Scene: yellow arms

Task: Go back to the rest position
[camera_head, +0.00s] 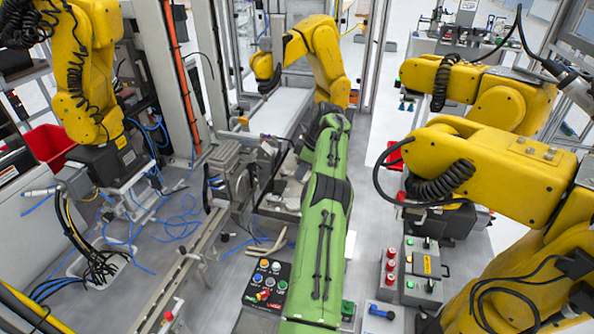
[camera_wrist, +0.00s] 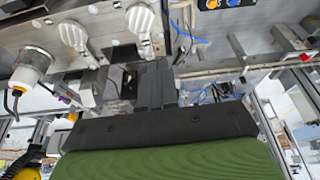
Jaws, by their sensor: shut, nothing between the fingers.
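My green arm reaches away from me over the middle of the workcell in the head view. My gripper (camera_wrist: 154,84) shows in the wrist view as a dark block beyond the black edge of my green link. Its fingers are shut with nothing between them. In the head view I cannot make out its fingers, as the far end of my arm hides them.
Yellow robot arms stand at left (camera_head: 92,75), at the back (camera_head: 325,55) and at right (camera_head: 495,165). A button panel (camera_head: 267,284) lies left of my arm. A box with red buttons (camera_head: 424,272) stands at right. Blue cables (camera_head: 185,225) lie on the left table.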

